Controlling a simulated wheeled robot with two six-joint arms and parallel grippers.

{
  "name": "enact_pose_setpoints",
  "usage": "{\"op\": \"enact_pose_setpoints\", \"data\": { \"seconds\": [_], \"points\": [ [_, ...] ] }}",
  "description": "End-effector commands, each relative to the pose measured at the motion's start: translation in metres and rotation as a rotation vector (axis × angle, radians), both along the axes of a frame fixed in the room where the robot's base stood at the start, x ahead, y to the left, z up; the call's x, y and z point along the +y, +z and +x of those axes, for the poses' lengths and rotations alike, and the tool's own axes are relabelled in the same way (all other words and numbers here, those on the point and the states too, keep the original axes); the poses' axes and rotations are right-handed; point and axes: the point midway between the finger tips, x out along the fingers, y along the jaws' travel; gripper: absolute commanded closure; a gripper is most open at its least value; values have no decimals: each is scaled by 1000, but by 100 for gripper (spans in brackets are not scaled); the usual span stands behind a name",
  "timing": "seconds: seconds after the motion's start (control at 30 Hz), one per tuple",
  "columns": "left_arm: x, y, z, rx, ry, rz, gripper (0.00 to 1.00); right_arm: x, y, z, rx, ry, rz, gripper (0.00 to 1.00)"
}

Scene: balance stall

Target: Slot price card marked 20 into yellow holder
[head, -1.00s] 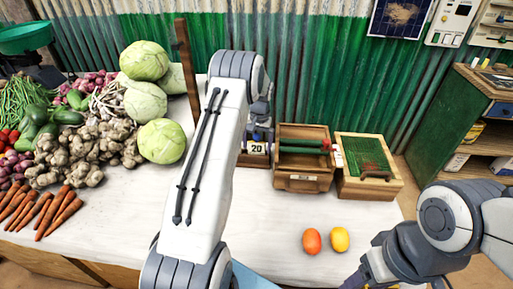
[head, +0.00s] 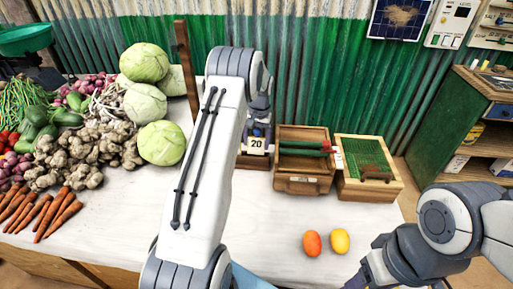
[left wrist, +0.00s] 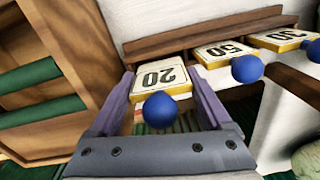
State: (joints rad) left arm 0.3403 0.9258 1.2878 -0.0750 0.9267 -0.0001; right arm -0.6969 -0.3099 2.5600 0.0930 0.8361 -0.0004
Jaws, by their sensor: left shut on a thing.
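The price card marked 20 (head: 257,145) is a pale card with black digits. In the left wrist view the card (left wrist: 160,75) shows a yellow edge and a blue knob (left wrist: 160,110). My left gripper (left wrist: 163,100) has its purple fingers on either side of the card and is shut on it. In the head view my left gripper (head: 258,128) is behind my forearm, just left of the wooden boxes. My right gripper (head: 362,277) shows only partly at the bottom edge; its fingers cannot be made out. I cannot pick out a yellow holder in either view.
Cards marked 50 (left wrist: 225,52) and 30 (left wrist: 280,38) stand along a wooden rack (left wrist: 190,40). An open wooden box (head: 304,184) and a green-topped box (head: 366,184) stand right of the gripper. Vegetables fill the left.

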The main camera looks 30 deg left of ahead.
Motion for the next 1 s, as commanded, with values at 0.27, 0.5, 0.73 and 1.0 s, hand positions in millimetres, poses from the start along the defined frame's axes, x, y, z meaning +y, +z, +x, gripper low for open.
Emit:
{"op": "enact_pose_setpoints", "data": {
  "seconds": [0.27, 0.5, 0.73, 1.0],
  "points": [
    [0, 55, 1, -4, 0, 1, 71, 0, -3, 0, 0, 0, 0, 39],
    [0, 78, 0, -1, 0, 0, 71, 0, 4, 0, 0, 0, 0, 39],
    [0, 89, 0, 0, 0, 0, 71, 0, 17, 0, 0, 0, 0, 39],
    [0, 101, 0, 0, 0, 0, 71, 0, 30, 0, 0, 0, 0, 39]
  ]
}}
